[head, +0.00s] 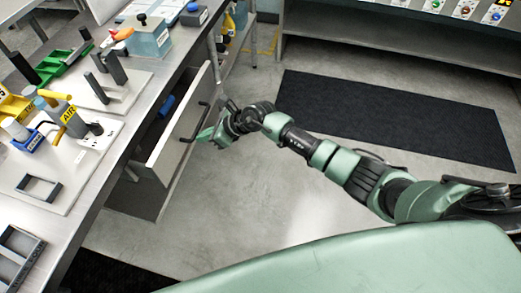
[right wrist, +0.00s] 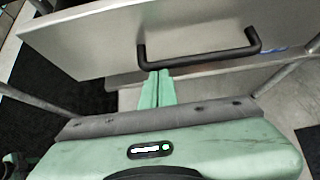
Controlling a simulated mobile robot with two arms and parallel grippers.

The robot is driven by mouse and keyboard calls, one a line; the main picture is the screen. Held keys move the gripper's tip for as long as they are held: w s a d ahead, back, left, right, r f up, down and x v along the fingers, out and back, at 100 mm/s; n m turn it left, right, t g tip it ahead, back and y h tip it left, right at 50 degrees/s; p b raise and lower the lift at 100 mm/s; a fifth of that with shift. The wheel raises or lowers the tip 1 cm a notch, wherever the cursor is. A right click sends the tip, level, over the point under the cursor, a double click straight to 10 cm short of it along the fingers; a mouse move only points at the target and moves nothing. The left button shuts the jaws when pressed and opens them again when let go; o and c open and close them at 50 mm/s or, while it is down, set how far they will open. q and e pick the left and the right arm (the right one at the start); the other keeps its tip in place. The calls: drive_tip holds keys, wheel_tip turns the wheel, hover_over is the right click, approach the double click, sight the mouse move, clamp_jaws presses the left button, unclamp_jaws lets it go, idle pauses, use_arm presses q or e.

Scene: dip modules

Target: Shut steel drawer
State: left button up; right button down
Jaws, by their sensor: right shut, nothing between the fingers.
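The steel drawer (head: 172,148) stands pulled out from under the workbench at the left of the head view. Its front panel also fills the top of the right wrist view (right wrist: 95,38). A black bar handle (right wrist: 200,58) is fixed to the front. My right gripper (head: 206,134) is in front of the drawer, near the handle. In the right wrist view its green fingers (right wrist: 157,74) are shut together and empty, with the tips by the handle's left end. I cannot tell whether they touch. My left gripper is not in view.
A blue object (head: 166,105) lies inside the drawer. The steel workbench (head: 92,215) above carries fixtures, a green tray (head: 62,66) and a clear blue container (head: 150,40). A dark mat (head: 395,115) lies on the floor to the right. The floor before the drawer is clear.

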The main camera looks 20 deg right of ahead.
sight(181, 130)
drive_tip(key=w+a+b, duration=0.1)
drive_tip(key=a, duration=0.1)
drive_tip(key=w+a+b, duration=0.2)
drive_tip(key=a, duration=0.1)
drive_tip(key=w+a+b, duration=0.1)
drive_tip(key=w+a, duration=0.1)
drive_tip(key=shift+a+f+b, duration=0.15)
drive_tip(key=shift+a+b, duration=0.1)
drive_tip(key=shift+b, duration=0.05)
drive_tip(key=shift+w+a, duration=0.25)
drive_tip(key=shift+a, duration=0.1)
drive_tip(key=shift+r+b, duration=0.3)
drive_tip(key=shift+r, duration=0.05)
drive_tip(key=shift+a+r, duration=0.1)
